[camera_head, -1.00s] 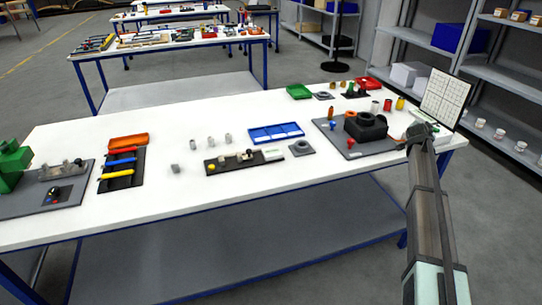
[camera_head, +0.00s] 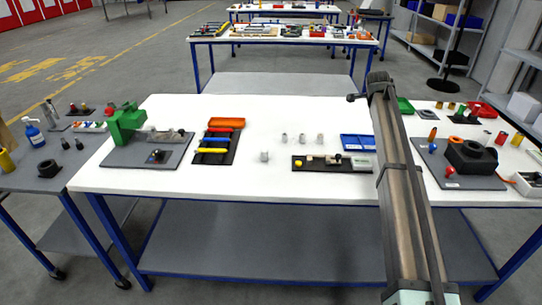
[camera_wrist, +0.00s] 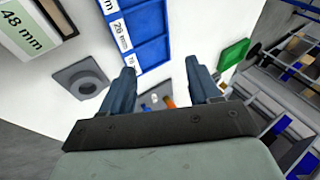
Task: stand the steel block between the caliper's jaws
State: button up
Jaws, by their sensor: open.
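A small grey block (camera_head: 264,156), which looks like the steel block, stands on the white table, left of the caliper and apart from it. The caliper (camera_head: 333,164) is a dark bar with a yellow knob at its left end, pale jaw pieces along it and a light readout at its right end. In the wrist view its readout (camera_wrist: 32,30) shows "48 mm" at the top left. My gripper (camera_wrist: 160,68) is open, with nothing between its fingers, above the table near the blue tray. The steel block and the jaws are outside the wrist view.
A labelled blue tray (camera_head: 356,143) lies behind the caliper's right end. A rack (camera_head: 216,148) with coloured tools lies left. White table around the block is clear.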

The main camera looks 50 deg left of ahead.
jog(key=s+a+g, duration=0.4)
jog(key=s+a, duration=1.2)
jog(key=s, duration=0.3)
jog(key=g+h, duration=0.2)
send_over(265, 151)
notch_tip(265, 151, down, 13)
jog(key=shift+a+r, duration=0.15)
jog(key=shift+c, duration=0.2)
grip_shut()
